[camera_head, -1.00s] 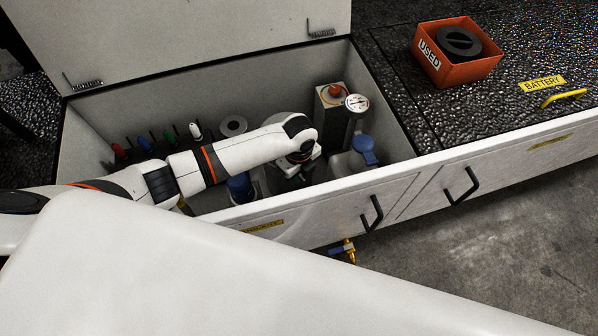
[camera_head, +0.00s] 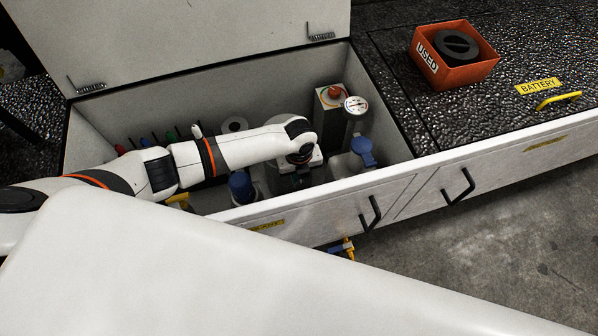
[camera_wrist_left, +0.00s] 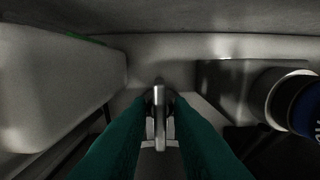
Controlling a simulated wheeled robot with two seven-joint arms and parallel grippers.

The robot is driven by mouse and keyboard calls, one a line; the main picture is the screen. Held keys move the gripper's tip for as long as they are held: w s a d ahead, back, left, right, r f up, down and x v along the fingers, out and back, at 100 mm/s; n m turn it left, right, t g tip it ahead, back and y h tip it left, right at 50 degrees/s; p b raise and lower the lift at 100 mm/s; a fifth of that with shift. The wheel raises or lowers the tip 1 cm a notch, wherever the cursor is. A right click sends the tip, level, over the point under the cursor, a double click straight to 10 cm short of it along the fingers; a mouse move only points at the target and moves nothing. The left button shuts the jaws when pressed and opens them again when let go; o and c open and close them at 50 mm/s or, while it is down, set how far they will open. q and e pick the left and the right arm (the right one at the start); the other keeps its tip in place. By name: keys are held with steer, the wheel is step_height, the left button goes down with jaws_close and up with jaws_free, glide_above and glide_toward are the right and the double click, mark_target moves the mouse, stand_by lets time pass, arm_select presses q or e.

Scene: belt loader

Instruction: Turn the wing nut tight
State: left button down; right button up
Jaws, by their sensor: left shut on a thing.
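My left arm reaches in from the left over the open compartment in the head view. My left gripper (camera_head: 297,172) points down into it, its fingertips hidden there by the wrist and the compartment. In the left wrist view, the two teal fingers of the left gripper (camera_wrist_left: 160,112) are closed on an upright, thin grey metal piece that looks like the wing nut (camera_wrist_left: 159,122). A dark round shape and a pale flat part show around and below it. How tight the nut is cannot be told. My right gripper is not in view.
The compartment (camera_head: 384,182) has a raised lid (camera_head: 200,40). A blue-capped container (camera_head: 363,152), a gauge-like white disc (camera_head: 356,105) and a box with a red knob (camera_head: 331,95) stand right of my gripper. A blue cylinder (camera_head: 240,186) stands left. An orange bin (camera_head: 465,72) sits outside.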

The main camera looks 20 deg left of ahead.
arm_select(q)
steer(key=c, duration=1.6)
jaws_free()
steer(key=shift+o, duration=0.2)
step_height(320, 180, up, 12)
steer(key=shift+p, duration=0.4)
